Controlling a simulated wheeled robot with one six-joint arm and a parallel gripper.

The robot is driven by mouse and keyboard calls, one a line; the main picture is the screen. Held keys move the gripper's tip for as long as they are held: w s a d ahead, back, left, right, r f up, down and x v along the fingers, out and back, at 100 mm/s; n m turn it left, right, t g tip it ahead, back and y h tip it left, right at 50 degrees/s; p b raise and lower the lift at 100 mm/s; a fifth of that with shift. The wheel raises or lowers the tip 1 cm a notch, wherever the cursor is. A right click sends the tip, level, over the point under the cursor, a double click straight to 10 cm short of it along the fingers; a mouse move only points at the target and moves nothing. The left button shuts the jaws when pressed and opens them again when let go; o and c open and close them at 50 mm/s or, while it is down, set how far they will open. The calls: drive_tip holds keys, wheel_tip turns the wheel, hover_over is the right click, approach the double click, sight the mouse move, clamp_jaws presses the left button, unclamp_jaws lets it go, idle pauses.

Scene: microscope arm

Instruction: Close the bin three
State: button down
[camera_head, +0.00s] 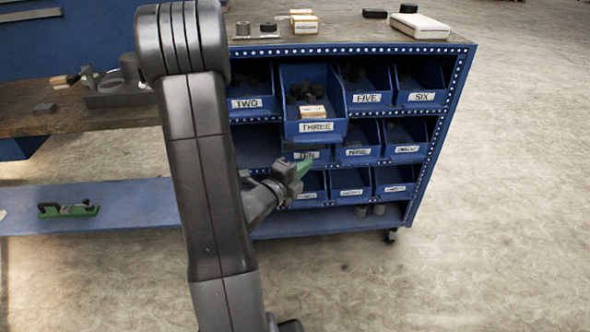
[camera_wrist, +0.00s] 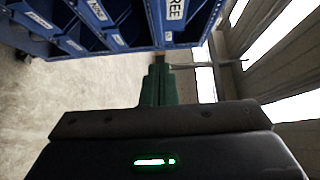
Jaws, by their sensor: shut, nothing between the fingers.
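Bin three (camera_head: 316,127) is a blue bin labelled THREE in the top row of the rack. It sticks out in front of its neighbours, with dark pieces and a small labelled box inside. My gripper (camera_head: 303,168) has green fingers that are shut and empty, just below and in front of bin three. In the wrist view the fingers (camera_wrist: 158,70) point toward the front of bin three (camera_wrist: 190,22), whose label is partly cut off. I cannot tell whether the fingertips touch the bin.
More bins fill the rows below. Small boxes and a white case (camera_head: 419,26) lie on the rack's top (camera_head: 345,28). The floor at right is clear.

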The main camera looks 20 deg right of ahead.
sight(322, 142)
drive_tip(key=shift+w+d+p, duration=0.35)
drive_tip(key=shift+w+d, duration=1)
drive_tip(key=shift+w, duration=0.3)
drive_tip(key=shift+w+d+p, duration=0.35)
drive_tip(key=shift+w+d, duration=0.95)
drive_tip(key=shift+w, duration=0.3)
